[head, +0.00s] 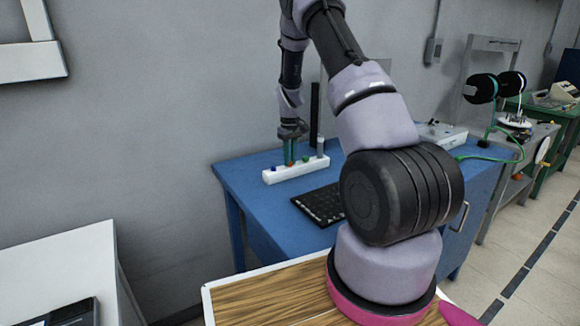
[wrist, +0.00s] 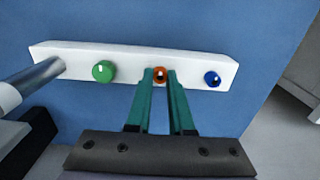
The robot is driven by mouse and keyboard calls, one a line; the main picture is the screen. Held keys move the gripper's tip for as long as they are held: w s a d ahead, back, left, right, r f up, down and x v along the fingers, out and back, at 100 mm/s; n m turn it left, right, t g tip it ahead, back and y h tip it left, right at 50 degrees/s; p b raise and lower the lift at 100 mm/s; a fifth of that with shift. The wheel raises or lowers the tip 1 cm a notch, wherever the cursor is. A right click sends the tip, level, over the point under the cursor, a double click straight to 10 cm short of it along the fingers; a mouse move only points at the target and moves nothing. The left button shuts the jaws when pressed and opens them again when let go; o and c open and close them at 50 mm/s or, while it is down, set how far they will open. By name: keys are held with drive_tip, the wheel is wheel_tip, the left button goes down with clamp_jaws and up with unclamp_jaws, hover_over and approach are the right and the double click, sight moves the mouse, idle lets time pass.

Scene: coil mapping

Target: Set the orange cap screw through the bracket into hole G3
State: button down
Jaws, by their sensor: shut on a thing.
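The orange cap screw (wrist: 160,75) stands in a white rack (wrist: 200,66) between a green cap screw (wrist: 103,71) and a blue one (wrist: 212,78). My gripper (wrist: 160,77) reaches down over the rack with its two teal fingers shut on the orange screw's head. In the head view my gripper (head: 290,160) is at the white rack (head: 296,173) on the blue table. I cannot make out the bracket or hole G3 in either view.
A black plate with a grid pattern (head: 318,205) lies on the blue table (head: 245,175) in front of the rack, partly behind my arm. A tall black post (head: 315,112) stands behind the rack.

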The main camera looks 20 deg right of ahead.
drive_tip(key=shift+r, duration=1.65)
drive_tip(key=shift+r, duration=1.7)
